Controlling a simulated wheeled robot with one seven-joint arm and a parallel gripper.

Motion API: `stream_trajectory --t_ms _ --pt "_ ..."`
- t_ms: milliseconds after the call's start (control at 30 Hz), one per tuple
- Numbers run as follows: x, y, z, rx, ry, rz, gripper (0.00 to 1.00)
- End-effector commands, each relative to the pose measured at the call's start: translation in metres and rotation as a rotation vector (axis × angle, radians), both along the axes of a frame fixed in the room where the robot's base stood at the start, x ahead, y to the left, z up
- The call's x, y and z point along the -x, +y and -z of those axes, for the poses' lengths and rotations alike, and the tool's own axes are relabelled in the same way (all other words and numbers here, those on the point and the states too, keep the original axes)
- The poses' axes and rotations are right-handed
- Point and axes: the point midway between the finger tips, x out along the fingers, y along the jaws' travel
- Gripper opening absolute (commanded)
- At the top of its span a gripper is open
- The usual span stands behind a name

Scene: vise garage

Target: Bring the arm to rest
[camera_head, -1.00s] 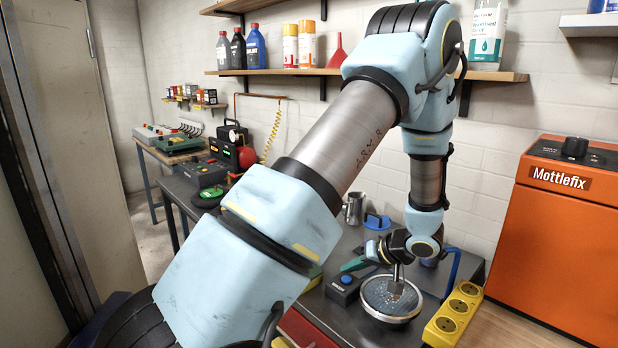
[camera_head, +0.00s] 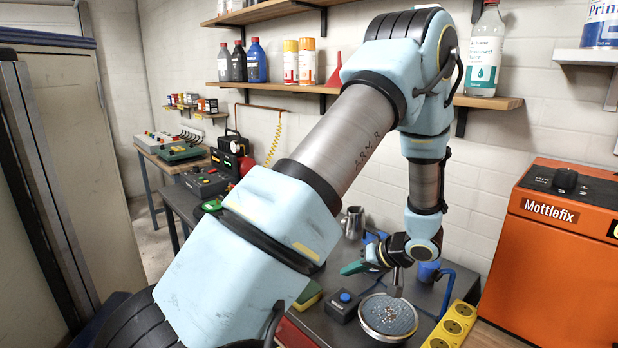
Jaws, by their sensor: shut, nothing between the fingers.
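My arm reaches from the lower left up over the bench and bends down at the right. My gripper (camera_head: 396,290) hangs at its end, pointing down, with its fingers together and nothing seen in them. It shows in front of a round grey dish (camera_head: 372,326) that holds small bits. The tips appear above the dish, clear of it. My forearm hides part of the bench.
A black box with a blue button (camera_head: 343,305) stands left of the dish, a yellow socket strip (camera_head: 455,327) right of it. The orange Mottlefix cabinet (camera_head: 555,255) is at the right. A shelf (camera_head: 490,102) with bottles runs behind my arm.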

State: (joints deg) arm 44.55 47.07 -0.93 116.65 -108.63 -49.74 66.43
Motion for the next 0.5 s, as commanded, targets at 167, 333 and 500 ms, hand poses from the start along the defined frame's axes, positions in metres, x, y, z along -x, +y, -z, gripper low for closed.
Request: stream_trajectory --t_ms 167,333,500 --pt "0.000 0.000 0.000 0.000 0.000 0.000 0.00" --pt "-0.009 0.001 -0.006 0.040 -0.019 0.015 0.00" --pt "-0.045 0.004 -0.032 0.241 -0.084 0.103 0.00"
